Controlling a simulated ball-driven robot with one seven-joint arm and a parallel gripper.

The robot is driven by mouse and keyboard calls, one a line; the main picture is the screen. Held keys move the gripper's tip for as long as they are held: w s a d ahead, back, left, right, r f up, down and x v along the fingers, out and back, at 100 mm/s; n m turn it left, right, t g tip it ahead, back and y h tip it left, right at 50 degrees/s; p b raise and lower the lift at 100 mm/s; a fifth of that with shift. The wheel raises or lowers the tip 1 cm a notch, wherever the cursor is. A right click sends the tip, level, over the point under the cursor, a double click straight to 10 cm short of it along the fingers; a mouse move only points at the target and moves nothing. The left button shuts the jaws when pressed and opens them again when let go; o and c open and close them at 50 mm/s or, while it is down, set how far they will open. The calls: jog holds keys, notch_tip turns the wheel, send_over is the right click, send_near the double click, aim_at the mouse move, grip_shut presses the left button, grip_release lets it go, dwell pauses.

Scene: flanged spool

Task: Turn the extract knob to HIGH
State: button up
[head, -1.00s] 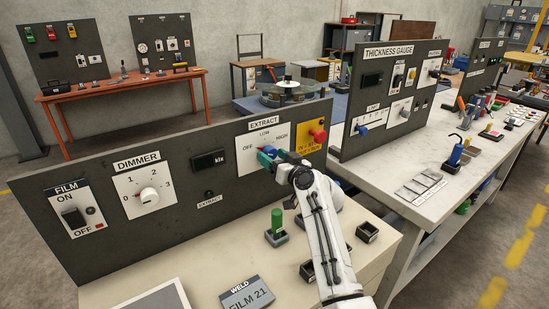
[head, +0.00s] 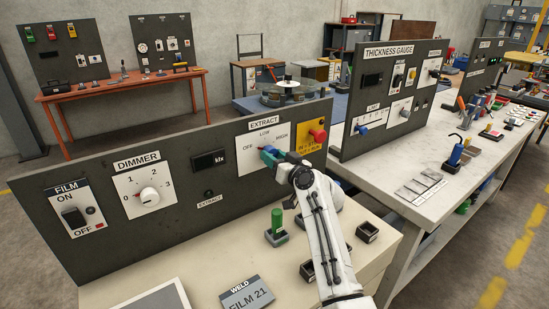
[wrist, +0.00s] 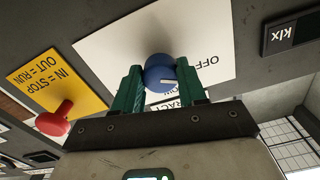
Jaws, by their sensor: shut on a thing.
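The extract knob (wrist: 160,74) is blue and round with a pale pointer mark. In the wrist view it sits between the green fingers of my gripper (wrist: 160,88), which is shut on it. The mark points toward the right of that picture, on the OFF side. The white dial plate (head: 247,165) reads OFF, LOW and HIGH from left to right in the head view. There my gripper (head: 268,155) is at the plate and mostly hides the knob. In the wrist view the plate (wrist: 110,50) appears upside down, with part of its lettering covered.
A red button on a yellow plate (head: 306,147) is close to the right of the dial. A dark display (head: 208,161) and the dimmer knob (head: 149,195) are to the left. A green cylinder (head: 277,218) stands in a holder on the bench below my arm.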

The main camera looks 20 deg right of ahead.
jog(key=m+p, duration=0.2)
jog(key=m, duration=0.5)
jog(key=m+p, duration=0.2)
jog(key=m, duration=0.5)
jog(key=m+p, duration=0.3)
jog(key=m, duration=0.4)
jog(key=shift+r, duration=0.35)
jog(key=m+p, duration=0.2)
jog(key=m, duration=0.1)
jog(key=shift+f+m, duration=0.1)
jog(key=shift+m, duration=0.6)
jog(key=shift+s+f, duration=0.1)
jog(key=shift+f, duration=0.05)
jog(key=o, duration=0.8)
jog(key=shift+d, duration=0.1)
jog(key=shift+o, duration=1.3)
